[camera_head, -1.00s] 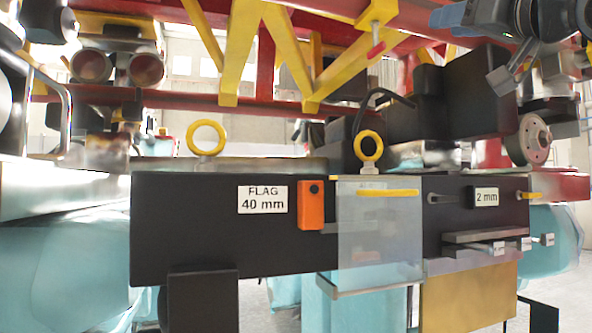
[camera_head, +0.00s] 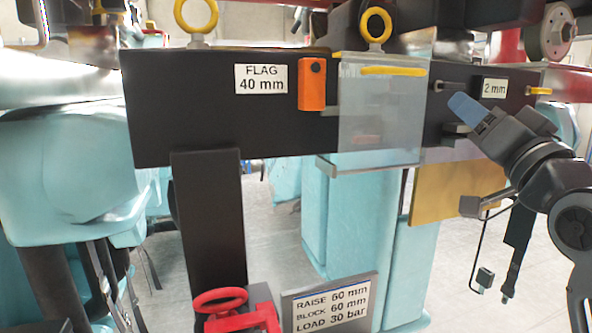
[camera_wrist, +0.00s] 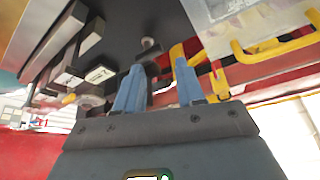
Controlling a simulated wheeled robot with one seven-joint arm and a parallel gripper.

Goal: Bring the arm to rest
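My gripper (camera_head: 470,110) is at the right in the head view, in front of the right part of the black beam, near the 2 mm label (camera_head: 494,88). In the wrist view two blue fingers of my gripper (camera_wrist: 159,75) stand apart with a gap and nothing held between them. Behind them show a dark surface and a small round-headed pin (camera_wrist: 150,48). My arm (camera_head: 560,190) is bent at the right edge of the head view.
A black beam (camera_head: 210,130) carries a FLAG 40 mm label (camera_head: 262,79), an orange block (camera_head: 312,84) and a clear guard (camera_head: 380,120) with a yellow handle. A gold plate (camera_head: 440,195) hangs below. A red valve (camera_head: 220,302) stands low. Floor shows between teal posts.

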